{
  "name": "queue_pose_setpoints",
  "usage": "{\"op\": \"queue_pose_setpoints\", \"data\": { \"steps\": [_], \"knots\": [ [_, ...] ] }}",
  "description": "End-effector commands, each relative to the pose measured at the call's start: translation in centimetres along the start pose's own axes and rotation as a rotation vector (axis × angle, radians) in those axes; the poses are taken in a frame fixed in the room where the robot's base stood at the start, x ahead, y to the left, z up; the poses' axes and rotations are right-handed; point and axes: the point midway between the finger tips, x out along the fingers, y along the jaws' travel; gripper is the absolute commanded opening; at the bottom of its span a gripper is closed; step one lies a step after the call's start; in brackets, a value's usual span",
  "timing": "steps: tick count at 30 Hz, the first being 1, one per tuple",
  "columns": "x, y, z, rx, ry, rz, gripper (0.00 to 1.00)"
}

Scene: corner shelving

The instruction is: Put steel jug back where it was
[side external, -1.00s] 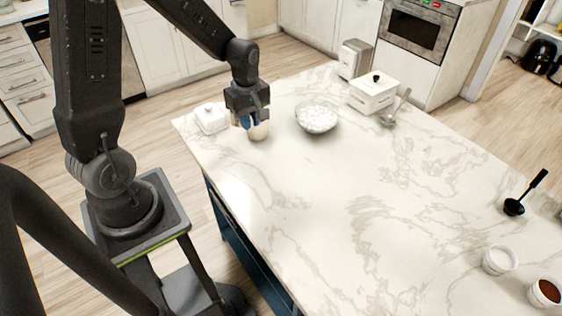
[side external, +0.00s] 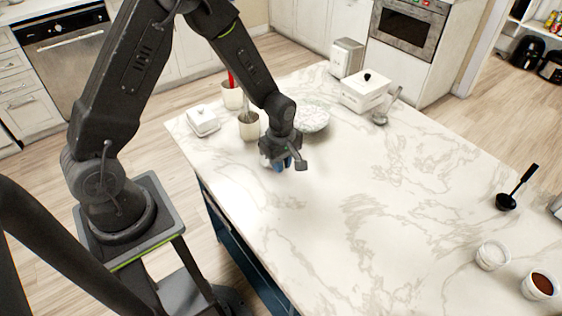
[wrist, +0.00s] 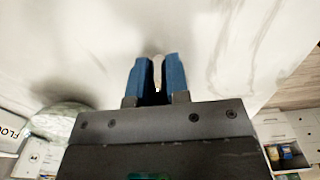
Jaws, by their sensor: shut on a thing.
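My gripper (side external: 280,165) is low over the island worktop, right of the beige crock and in front of the patterned bowl. In the wrist view its two blue fingers (wrist: 157,78) are close together, with a small pale thing (wrist: 157,62) at the narrow gap between them. I cannot tell what this thing is; in the side view the wrist and fingers hide most of that spot. No steel jug can be made out for certain. A grey metallic thing (side external: 557,208) is cut off at the right edge of the side view.
Behind my gripper are the beige crock (side external: 249,130) with a utensil, another crock (side external: 232,97) with a red handle, a butter dish (side external: 203,121), the bowl (side external: 313,120), a white box (side external: 365,93) and a ladle (side external: 380,118). The worktop middle (side external: 390,200) is clear.

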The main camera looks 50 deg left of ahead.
Motion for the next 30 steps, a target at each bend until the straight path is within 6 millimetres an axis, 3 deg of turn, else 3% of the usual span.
{"op": "queue_pose_setpoints", "data": {
  "steps": [11,12,19,30],
  "knots": [
    [0.36,0.04,-0.03,0.000,0.000,0.001,0.00],
    [0.39,0.03,-0.03,0.000,0.000,0.001,0.18],
    [0.36,0.02,-0.03,0.000,0.000,0.001,0.40],
    [-0.41,0.07,-0.03,0.000,0.000,0.004,0.41]
  ]
}}
